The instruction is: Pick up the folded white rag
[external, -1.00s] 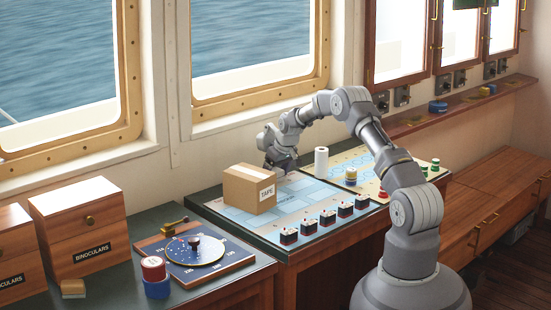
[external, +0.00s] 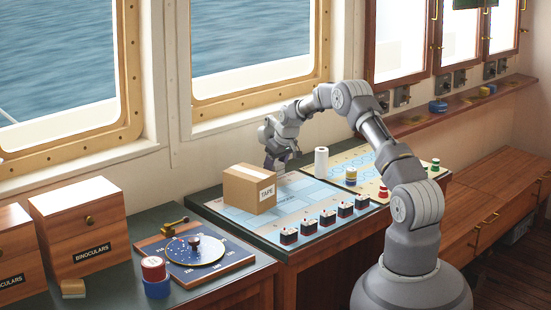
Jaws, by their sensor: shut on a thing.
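My gripper (external: 276,163) is at the back of the chart table (external: 290,212), just behind and to the right of the cardboard box marked TAPE (external: 249,190). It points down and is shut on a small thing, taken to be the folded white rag. The rag cannot be made out clearly at this size, as the fingers and the box hide most of that spot.
A white paper roll (external: 321,162) stands close to the right of my gripper. The window wall (external: 260,130) is close behind.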

